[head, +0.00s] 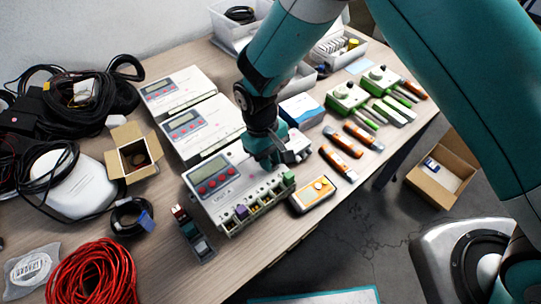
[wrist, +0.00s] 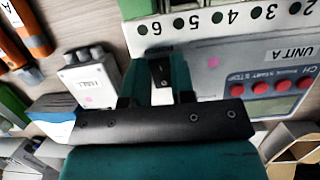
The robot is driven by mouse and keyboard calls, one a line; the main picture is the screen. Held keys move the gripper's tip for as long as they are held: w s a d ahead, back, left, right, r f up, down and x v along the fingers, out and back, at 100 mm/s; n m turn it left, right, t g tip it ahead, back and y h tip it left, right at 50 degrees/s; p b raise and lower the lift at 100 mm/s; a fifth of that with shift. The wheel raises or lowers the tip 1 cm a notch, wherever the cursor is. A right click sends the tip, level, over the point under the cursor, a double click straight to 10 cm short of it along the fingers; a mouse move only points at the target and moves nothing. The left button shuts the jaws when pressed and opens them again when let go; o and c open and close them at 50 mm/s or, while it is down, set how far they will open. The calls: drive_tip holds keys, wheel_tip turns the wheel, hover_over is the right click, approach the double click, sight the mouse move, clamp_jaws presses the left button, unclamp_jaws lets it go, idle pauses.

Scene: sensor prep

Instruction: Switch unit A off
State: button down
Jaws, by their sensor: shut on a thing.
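Unit A (head: 236,176) is a white box on the wooden table, with a display, red buttons and a row of terminals at its front edge. In the wrist view unit A (wrist: 215,75) fills the upper right, with its name label, red buttons and numbered terminals. My gripper (head: 266,155) points down at the right part of unit A. In the wrist view my gripper (wrist: 158,68) has its teal fingers on either side of a small dark switch lever (wrist: 160,71), shut on it. The lever's contact with the fingertips and its exact position are partly hidden.
Two similar units (head: 208,125) stand behind unit A. A small white module (head: 298,144) stands close on the right, also in the wrist view (wrist: 88,75). An orange meter (head: 313,194) lies in front. Red cable (head: 92,272) and a cardboard box (head: 134,150) are left.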

drive_tip(key=c, duration=1)
unclamp_jaws()
drive_tip(key=shift+o, duration=0.2)
drive_tip(key=shift+r, duration=0.1)
drive_tip(key=b+v, duration=0.1)
drive_tip(key=v, duration=1.6)
drive_tip(key=shift+w+r, duration=0.1)
